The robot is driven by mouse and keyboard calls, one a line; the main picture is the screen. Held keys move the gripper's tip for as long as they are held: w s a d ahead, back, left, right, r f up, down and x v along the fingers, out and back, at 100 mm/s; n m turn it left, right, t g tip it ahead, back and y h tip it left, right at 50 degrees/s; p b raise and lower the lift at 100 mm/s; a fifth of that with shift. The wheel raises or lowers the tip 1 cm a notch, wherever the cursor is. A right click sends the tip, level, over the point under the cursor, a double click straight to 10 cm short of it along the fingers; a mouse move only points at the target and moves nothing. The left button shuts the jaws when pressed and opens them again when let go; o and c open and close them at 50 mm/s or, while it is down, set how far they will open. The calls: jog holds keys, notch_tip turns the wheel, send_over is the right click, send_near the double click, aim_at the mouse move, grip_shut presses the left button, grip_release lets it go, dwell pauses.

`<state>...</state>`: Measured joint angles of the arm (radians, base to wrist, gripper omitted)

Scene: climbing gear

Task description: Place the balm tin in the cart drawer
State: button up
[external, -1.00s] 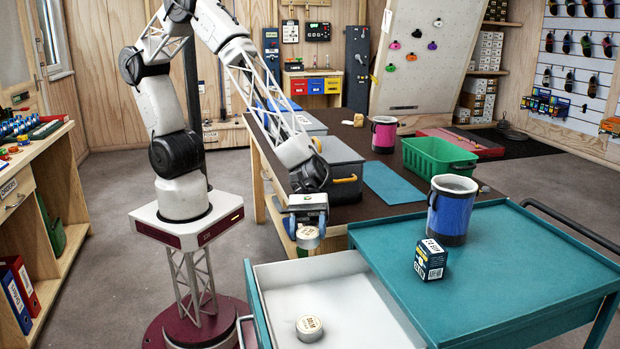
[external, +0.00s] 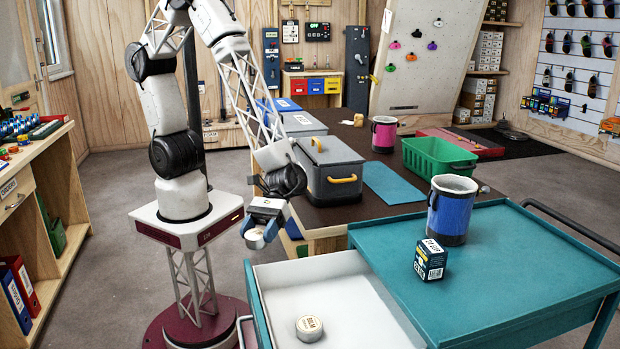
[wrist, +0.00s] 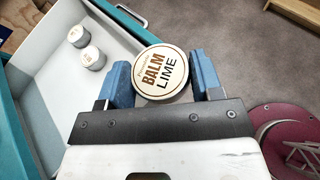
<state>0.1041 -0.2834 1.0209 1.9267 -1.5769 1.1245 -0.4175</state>
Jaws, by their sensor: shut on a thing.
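My gripper (external: 262,228) is shut on a round balm tin (external: 256,240), held in the air left of the open cart drawer (external: 300,281). In the wrist view the tin (wrist: 161,69) sits between the two blue fingers, its "BALM LIME" lid facing the camera. The white-lined drawer (wrist: 32,91) shows on the left there, apart from the held tin. Two other pale round tins stand in the drawer, one (wrist: 78,36) behind the other (wrist: 92,58). The external view shows one tin (external: 309,328) in the drawer; the drawer's near end is cut off.
The teal cart top (external: 500,262) beside the drawer carries a dark box (external: 430,260) and a blue chalk bag (external: 450,212). A grey case (external: 330,172) and a green crate (external: 438,162) stand on the dark table. Much of the drawer floor is clear.

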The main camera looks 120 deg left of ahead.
jog(key=w+d, duration=0.3)
jog(key=w, duration=0.4)
jog(key=w+d+f, duration=0.1)
jog(key=w+d, duration=0.2)
jog(key=w, duration=0.4)
jog(key=shift+w+f, duration=0.25)
jog(key=shift+w, duration=0.15)
jog(key=shift+f, duration=0.1)
jog(key=shift+f, duration=1.65)
jog(key=shift+f, duration=0.6)
jog(key=o, duration=0.9)
jog(key=shift+o, duration=0.2)
jog(key=shift+r, duration=0.15)
